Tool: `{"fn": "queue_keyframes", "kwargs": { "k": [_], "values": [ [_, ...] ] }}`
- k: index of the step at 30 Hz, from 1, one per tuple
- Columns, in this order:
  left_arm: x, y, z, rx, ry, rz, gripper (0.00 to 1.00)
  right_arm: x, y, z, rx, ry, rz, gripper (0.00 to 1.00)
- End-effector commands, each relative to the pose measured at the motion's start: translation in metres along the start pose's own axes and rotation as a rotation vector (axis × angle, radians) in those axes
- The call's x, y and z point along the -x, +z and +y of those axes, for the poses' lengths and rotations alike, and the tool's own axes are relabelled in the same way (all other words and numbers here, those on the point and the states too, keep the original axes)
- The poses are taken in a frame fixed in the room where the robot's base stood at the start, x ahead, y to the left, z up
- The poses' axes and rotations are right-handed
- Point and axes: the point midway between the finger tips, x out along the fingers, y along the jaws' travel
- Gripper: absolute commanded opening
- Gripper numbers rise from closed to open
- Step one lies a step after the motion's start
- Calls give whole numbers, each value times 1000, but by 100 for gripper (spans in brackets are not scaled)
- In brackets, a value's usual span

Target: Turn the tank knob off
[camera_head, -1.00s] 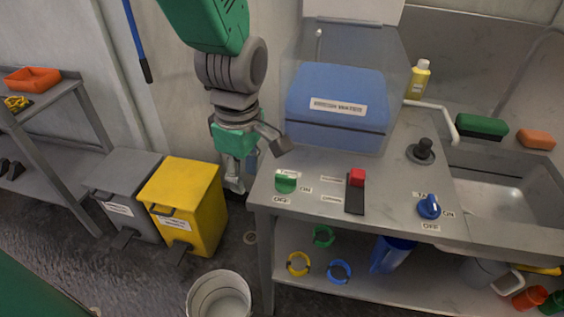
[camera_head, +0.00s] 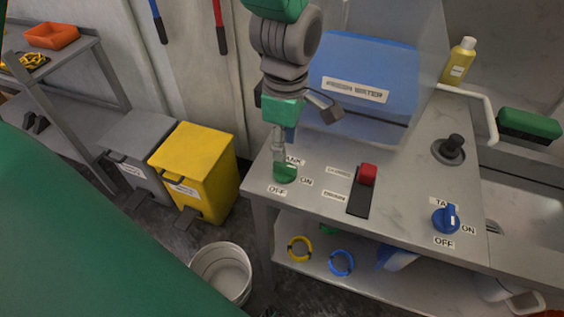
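The green tank knob (camera_head: 285,173) sits at the near left corner of the metal counter. An ON label is to its right and an OFF label below it; its tank label is partly covered. My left gripper (camera_head: 279,150) points down from above, with its grey finger tips at or just over the top of the knob. I cannot tell whether they touch it, or how far apart the fingers are. My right gripper is not in view.
A red switch (camera_head: 367,175) and a blue tap knob (camera_head: 446,219) are further right on the counter (camera_head: 405,200). A blue fresh water container (camera_head: 365,75) stands behind. A yellow bin (camera_head: 195,165) and a white bucket (camera_head: 222,270) are at the left and below.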

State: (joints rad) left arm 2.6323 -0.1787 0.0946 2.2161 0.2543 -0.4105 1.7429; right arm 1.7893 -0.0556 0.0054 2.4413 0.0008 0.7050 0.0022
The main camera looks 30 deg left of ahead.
Motion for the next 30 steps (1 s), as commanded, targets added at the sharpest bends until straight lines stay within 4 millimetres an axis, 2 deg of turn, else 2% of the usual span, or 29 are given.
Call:
{"fn": "queue_keyframes", "kwargs": {
  "k": [1, 3, 9, 14, 22, 23, 25, 30],
  "values": [
    [-13, 0, -1, -1, -4, 1, 33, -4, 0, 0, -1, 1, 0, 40],
    [-26, -2, -1, -1, -3, -1, 33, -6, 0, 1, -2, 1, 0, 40],
    [-54, -11, 1, 1, -4, -11, 33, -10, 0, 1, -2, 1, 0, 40],
    [-63, -14, 2, 1, -3, -15, 33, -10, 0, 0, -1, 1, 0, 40],
    [-62, -5, 1, 0, 1, -5, 33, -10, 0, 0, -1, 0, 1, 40],
    [-62, -4, 1, 0, 2, -4, 25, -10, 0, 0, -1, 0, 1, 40],
    [-61, -2, 1, 0, 1, -3, 0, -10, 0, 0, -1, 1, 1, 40],
    [-62, -3, 1, -1, 1, -7, 0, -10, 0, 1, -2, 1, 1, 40]
  ]
}}
